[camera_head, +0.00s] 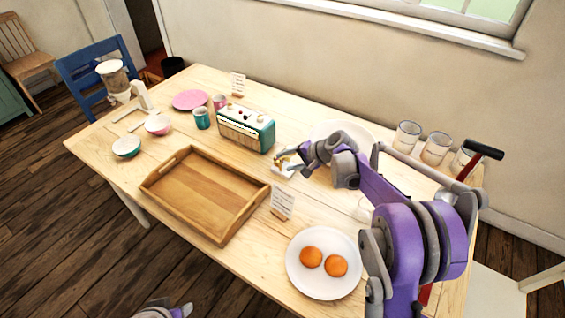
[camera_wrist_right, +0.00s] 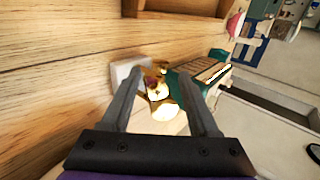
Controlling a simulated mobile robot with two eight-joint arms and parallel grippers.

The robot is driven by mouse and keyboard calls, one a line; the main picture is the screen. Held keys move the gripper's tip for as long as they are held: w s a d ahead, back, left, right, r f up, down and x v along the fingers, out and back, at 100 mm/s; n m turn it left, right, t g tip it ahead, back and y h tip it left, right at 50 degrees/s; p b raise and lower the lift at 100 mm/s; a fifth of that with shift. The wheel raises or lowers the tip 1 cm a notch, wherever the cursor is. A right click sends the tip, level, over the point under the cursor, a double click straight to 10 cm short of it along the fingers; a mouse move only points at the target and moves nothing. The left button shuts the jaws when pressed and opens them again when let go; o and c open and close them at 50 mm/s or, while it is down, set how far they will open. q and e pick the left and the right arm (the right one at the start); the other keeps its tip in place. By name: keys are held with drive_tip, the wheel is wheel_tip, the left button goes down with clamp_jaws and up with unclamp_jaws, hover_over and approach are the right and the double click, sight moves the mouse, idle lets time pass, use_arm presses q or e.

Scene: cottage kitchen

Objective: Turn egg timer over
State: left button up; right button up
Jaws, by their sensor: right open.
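A small gold and white thing (camera_wrist_right: 158,100), apparently the egg timer, stands between the fingers of my right gripper (camera_wrist_right: 158,74) in the right wrist view. It is on or beside a small white block or card (camera_wrist_right: 122,72). My right gripper is open, with one finger on each side of the thing; I cannot tell whether either touches it. In the head view my right gripper (camera_head: 284,160) reaches down to the table beside the teal radio (camera_head: 246,128), and mostly hides the small gold thing. Only a bit of my left arm shows at the bottom edge.
A wooden tray (camera_head: 163,189) lies left of my right gripper. A card (camera_head: 282,201) and a white plate (camera_head: 297,280) with two orange-brown rounds are nearer. Glass jars (camera_head: 407,136) stand at the right; a pale plate (camera_head: 352,128) lies behind my right arm.

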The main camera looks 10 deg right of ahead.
drive_tip(key=v, duration=0.7)
drive_tip(key=shift+s+d+r, duration=0.15)
